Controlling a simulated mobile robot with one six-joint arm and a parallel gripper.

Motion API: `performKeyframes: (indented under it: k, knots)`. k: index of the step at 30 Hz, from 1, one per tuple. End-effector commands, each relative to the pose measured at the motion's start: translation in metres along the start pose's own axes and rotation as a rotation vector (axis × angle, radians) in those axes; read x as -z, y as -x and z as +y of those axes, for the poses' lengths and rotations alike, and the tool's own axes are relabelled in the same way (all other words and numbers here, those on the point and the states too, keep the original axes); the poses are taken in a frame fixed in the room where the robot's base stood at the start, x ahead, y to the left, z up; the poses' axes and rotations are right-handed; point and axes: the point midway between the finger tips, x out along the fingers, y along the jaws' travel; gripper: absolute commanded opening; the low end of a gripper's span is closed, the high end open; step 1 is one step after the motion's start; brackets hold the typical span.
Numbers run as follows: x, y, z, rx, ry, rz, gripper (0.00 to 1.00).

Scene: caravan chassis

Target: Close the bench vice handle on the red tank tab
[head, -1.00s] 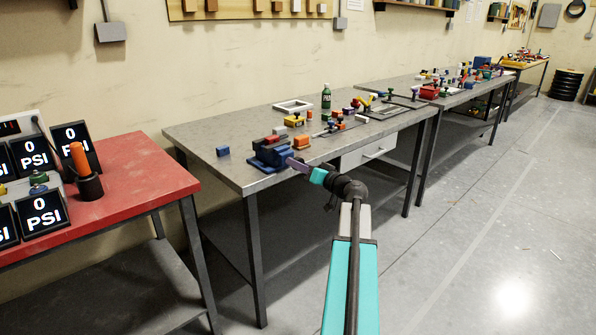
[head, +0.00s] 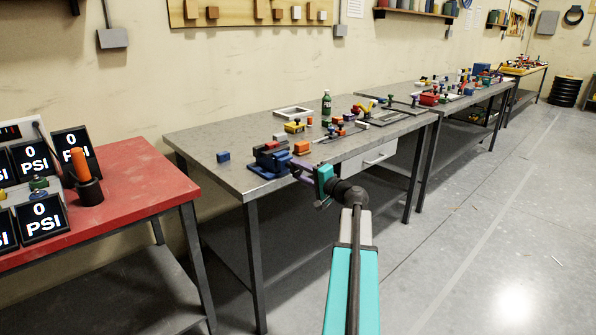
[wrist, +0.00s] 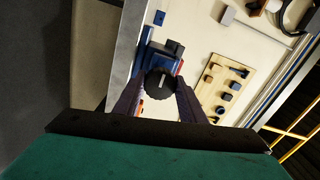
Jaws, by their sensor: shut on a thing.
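The blue bench vice (head: 264,162) sits at the near left corner of the grey workbench, with dark parts on top. My gripper (head: 296,166) reaches it from the right, its purple-grey fingers at the vice's handle end. In the wrist view, the two fingers of my gripper (wrist: 161,84) lie either side of a round dark vice handle (wrist: 160,86) with a pale bar across its face, and are shut on it. The blue vice (wrist: 157,60) shows behind the handle. A little red shows beside it in the wrist view, but I cannot tell whether this is the tank tab.
An orange block (head: 301,148) stands just right of the vice, and a small blue block (head: 223,156) to its left. Several coloured parts and a green bottle (head: 326,106) stand farther back. A red table (head: 150,170) with gauges is at left. The right floor is clear.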

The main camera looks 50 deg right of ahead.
Motion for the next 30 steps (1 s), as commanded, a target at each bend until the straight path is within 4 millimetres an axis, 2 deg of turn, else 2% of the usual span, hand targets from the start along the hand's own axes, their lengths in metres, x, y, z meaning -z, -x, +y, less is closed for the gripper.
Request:
performKeyframes:
  k: [21, 30]
  knots:
    - [0.0035, 0.0029, 0.0000, -0.003, -0.682, 0.009, 0.14]
    - [0.0026, 0.0027, 0.0012, -0.003, -0.918, 0.008, 0.15]
